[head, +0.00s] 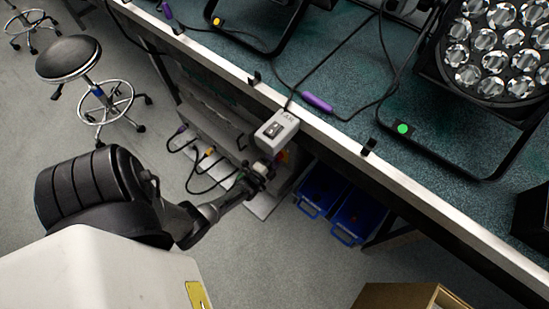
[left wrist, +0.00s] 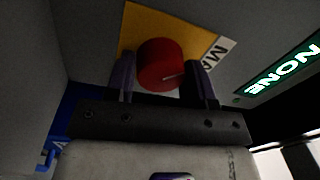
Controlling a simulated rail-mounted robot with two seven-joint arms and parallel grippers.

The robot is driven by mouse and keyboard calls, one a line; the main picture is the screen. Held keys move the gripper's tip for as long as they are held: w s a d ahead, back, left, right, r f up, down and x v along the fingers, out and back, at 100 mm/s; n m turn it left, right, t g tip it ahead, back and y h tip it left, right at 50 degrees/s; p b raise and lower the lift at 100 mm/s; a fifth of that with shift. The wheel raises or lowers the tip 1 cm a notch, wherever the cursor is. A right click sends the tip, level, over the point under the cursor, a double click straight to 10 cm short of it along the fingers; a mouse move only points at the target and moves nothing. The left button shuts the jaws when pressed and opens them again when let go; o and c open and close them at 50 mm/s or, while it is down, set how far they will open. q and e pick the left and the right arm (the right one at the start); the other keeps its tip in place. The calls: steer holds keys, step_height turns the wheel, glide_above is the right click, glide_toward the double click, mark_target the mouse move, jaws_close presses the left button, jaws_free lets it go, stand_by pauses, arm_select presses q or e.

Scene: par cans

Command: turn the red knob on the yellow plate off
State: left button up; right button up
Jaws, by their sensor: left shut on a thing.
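The red knob (left wrist: 160,60) sits on the yellow plate (left wrist: 140,22) in the left wrist view. A pale line on the knob points toward the right. A white label with black letters, partly cut off by the gripper, is beside the plate. My left gripper (left wrist: 164,80) has one finger on each side of the knob and is shut on it. My right gripper is not in view.
A grey switch box (head: 276,130) hangs at the bench edge just above my left gripper. Blue bins (head: 324,190) stand to the right under the bench. A green sign (left wrist: 285,75) reads NONE. A stool (head: 75,60) stands at upper left.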

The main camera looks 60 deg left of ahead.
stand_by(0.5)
arm_select(q)
steer(key=o, duration=0.9)
steer(key=shift+s+d, duration=0.1)
steer(key=shift+s, duration=0.15)
steer(key=shift+p+v, duration=1.85)
steer(key=shift+v, duration=4.85)
steer(key=shift+r, duration=0.1)
